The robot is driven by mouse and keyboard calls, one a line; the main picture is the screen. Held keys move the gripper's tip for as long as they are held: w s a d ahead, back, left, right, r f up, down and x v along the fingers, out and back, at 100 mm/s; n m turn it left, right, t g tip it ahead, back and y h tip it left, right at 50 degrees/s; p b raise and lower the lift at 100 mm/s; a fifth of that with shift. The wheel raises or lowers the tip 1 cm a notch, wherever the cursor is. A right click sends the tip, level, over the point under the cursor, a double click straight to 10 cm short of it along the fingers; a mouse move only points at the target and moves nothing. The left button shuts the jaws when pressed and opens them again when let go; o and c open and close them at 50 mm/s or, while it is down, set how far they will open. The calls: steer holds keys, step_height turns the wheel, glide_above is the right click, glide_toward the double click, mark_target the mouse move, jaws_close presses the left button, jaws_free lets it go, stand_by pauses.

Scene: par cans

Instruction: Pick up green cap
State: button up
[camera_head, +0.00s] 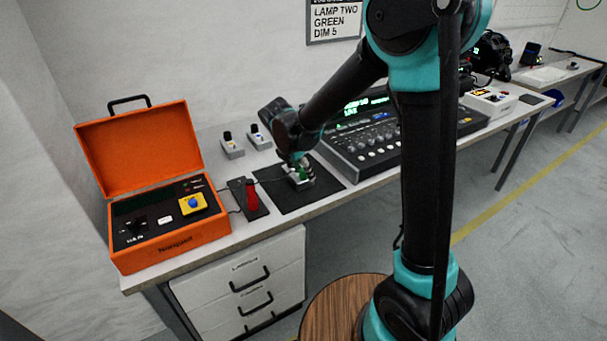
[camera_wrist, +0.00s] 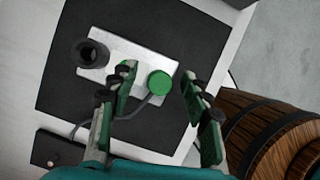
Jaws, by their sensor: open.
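The green cap (camera_wrist: 159,83) shows in the wrist view as a round green disc at the right end of a pale block (camera_wrist: 110,48). A smaller green piece shows beside it, partly behind a finger. A black ring-shaped part stands at the block's left end. My gripper (camera_wrist: 156,92) is open, its green and black fingers on either side of the cap; I cannot tell whether they touch it. In the head view my gripper (camera_head: 299,166) is low over the black mat, and the block is mostly hidden behind it.
The black mat (camera_head: 328,173) lies on the bench. An open orange case (camera_head: 190,239) and a red handle (camera_head: 252,196) are to the left. A control console (camera_head: 375,145) is to the right. A wooden barrel (camera_wrist: 262,130) stands by the bench edge. Two small grey boxes (camera_head: 232,148) are behind.

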jaws_close()
steer(key=shift+r, duration=0.1)
step_height(320, 180, up, 23)
stand_by(1.3)
